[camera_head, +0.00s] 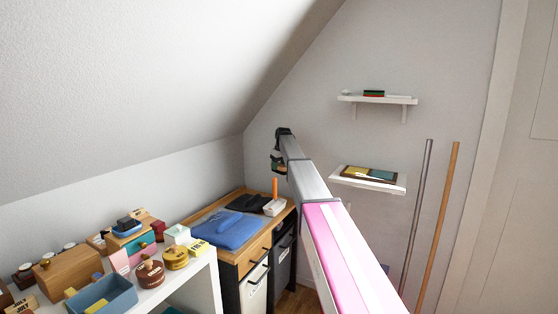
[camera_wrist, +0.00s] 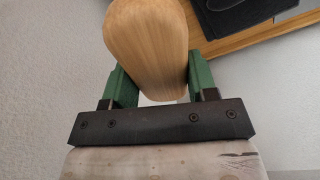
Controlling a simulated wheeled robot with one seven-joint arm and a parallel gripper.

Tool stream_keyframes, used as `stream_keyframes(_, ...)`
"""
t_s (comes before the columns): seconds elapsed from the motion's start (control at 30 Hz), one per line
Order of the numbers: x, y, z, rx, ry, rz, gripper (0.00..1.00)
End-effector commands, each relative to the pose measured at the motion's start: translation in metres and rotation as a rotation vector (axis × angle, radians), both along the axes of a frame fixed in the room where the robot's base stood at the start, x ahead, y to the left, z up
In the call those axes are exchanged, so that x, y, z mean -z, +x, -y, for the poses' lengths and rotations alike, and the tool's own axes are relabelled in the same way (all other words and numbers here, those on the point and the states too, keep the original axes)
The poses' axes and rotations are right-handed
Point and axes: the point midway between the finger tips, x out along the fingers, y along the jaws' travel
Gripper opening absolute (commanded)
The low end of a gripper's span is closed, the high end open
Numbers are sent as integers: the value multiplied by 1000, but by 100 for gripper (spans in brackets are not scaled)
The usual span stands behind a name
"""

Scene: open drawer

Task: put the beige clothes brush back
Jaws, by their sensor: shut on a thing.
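My gripper (camera_wrist: 157,68) has green fingers and is shut on a smooth, rounded, light-wood piece, which I take to be the beige clothes brush (camera_wrist: 146,40). The brush lies between the fingers and runs off the top edge of the wrist view. Its far end and any bristles are out of sight. In the head view my gripper (camera_head: 279,163) is at the end of my outstretched arm, in the air near the wall corner, above the back of the wood-topped cabinet (camera_head: 202,216). The brush cannot be clearly made out there.
The cabinet carries a folded blue item (camera_head: 230,230), a black item (camera_head: 250,203) and a white holder (camera_head: 273,208) with an orange upright. Two wall shelves (camera_head: 342,180) (camera_head: 378,100) and two leaning poles (camera_head: 437,225) are at right. A crowded white shelf (camera_head: 207,275) is at left.

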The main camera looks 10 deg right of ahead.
Motion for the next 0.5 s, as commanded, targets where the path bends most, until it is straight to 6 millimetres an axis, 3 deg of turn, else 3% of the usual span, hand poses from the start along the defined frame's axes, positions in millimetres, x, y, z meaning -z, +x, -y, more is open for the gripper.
stream_keyframes(0.3, 66, -1, 0, 0, 5, 6, 24)
stream_keyframes(0.5, 87, -2, 0, 0, 6, 10, 24)
